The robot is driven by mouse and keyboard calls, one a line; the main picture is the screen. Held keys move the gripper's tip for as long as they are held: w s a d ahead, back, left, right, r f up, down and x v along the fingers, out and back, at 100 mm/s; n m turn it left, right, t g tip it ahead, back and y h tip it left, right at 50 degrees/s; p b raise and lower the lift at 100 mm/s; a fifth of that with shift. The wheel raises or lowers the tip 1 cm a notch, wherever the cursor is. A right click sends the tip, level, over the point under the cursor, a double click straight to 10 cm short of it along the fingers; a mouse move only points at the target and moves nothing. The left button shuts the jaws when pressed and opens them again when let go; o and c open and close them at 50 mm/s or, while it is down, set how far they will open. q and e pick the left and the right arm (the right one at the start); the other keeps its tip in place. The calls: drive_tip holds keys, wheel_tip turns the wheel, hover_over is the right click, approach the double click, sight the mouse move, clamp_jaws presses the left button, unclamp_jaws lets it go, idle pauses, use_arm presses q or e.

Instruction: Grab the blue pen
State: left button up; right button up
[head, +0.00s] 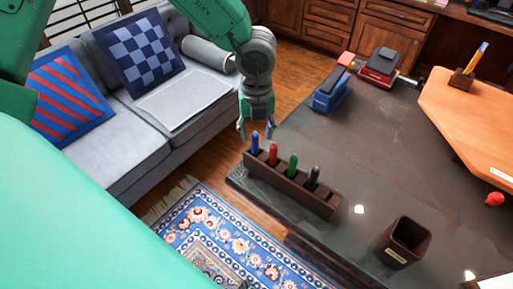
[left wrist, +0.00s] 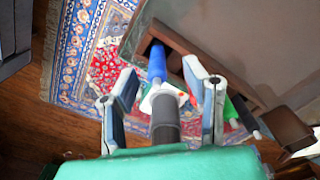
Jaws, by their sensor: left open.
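The blue pen (head: 255,142) stands upright in the leftmost slot of a dark pen holder (head: 290,187) near the table's edge. Red, green and black pens stand in the slots to its right. My left gripper (head: 256,130) points down just above and beside the blue pen, open and empty. In the left wrist view the blue pen (left wrist: 156,62) shows beyond the open fingers (left wrist: 165,85), between their lines; whether they touch it cannot be told, but they are not closed on it. My right gripper is not in view.
The dark table (head: 390,150) is clear behind the holder. A brown cup (head: 404,241) stands at the front right, and a blue stapler-like object (head: 331,92) at the back. A grey sofa (head: 115,130) and a patterned rug (head: 215,235) lie left of and below the table.

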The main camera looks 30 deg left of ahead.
sight(255, 144)
use_arm(q)
drive_tip(key=f, duration=0.4)
drive_tip(key=shift+s+a+f, duration=0.1)
drive_tip(key=shift+a+f, duration=0.15)
drive_tip(key=shift+f, duration=0.15)
drive_tip(key=shift+d, duration=0.1)
drive_tip(key=shift+r, duration=0.1)
clamp_jaws()
drive_tip(key=shift+r, duration=0.1)
